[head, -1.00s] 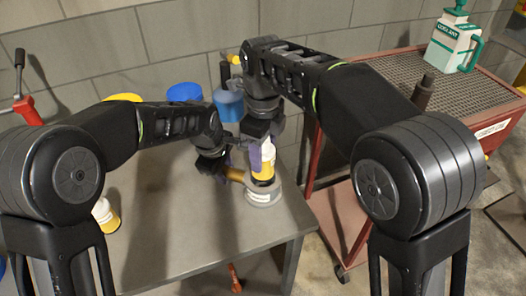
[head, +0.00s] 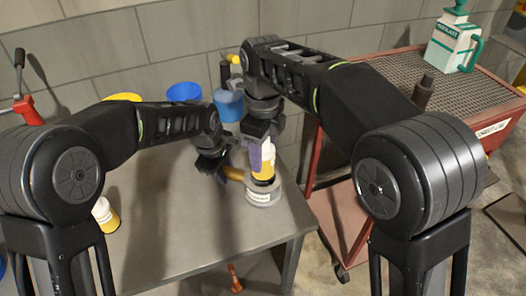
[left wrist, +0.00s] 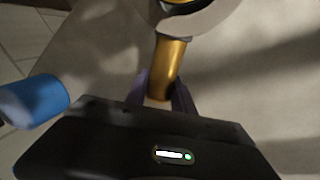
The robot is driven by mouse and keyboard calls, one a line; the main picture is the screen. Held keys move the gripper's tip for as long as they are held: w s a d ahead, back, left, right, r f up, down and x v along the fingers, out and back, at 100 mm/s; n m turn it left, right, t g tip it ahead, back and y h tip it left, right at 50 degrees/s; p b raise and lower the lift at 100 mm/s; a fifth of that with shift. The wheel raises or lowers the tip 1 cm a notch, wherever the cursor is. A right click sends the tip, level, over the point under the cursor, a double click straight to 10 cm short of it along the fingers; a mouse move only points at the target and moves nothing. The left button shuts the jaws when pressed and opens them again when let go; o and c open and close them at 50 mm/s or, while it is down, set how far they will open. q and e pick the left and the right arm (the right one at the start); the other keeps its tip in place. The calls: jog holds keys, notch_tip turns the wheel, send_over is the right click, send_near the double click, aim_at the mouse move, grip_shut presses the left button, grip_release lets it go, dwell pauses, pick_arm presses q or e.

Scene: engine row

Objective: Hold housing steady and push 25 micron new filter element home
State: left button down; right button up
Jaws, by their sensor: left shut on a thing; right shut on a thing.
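The housing (head: 264,197) is a grey ring-shaped body with a white label, upright near the table's right edge. A brass-coloured stub (left wrist: 170,58) sticks out from its side. My left gripper (left wrist: 158,93) is shut on this stub, its purple fingers on either side. The filter element (head: 265,170), yellow with a white upper part, stands upright at the housing's mouth. My right gripper (head: 258,157) is shut on it from above and partly hides it. How deep the element sits is hard to tell. The housing's rim (left wrist: 200,22) also shows in the left wrist view, with yellow inside.
A blue container (head: 229,104) and a blue bowl (head: 184,92) stand at the back of the table (head: 180,235). A small white and yellow bottle (head: 105,214) is at the left. A red cart (head: 345,215) stands close to the right. The table's front middle is clear.

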aim_at(264, 165)
jog(key=shift+f, duration=1.95)
jog(key=shift+r, duration=0.15)
jog(key=shift+r, duration=1.45)
jog(key=shift+f, duration=1.55)
dwell(0.3)
jog(key=o, duration=1.6)
jog(key=shift+s+d+f, duration=0.1)
jog(key=shift+f, duration=0.05)
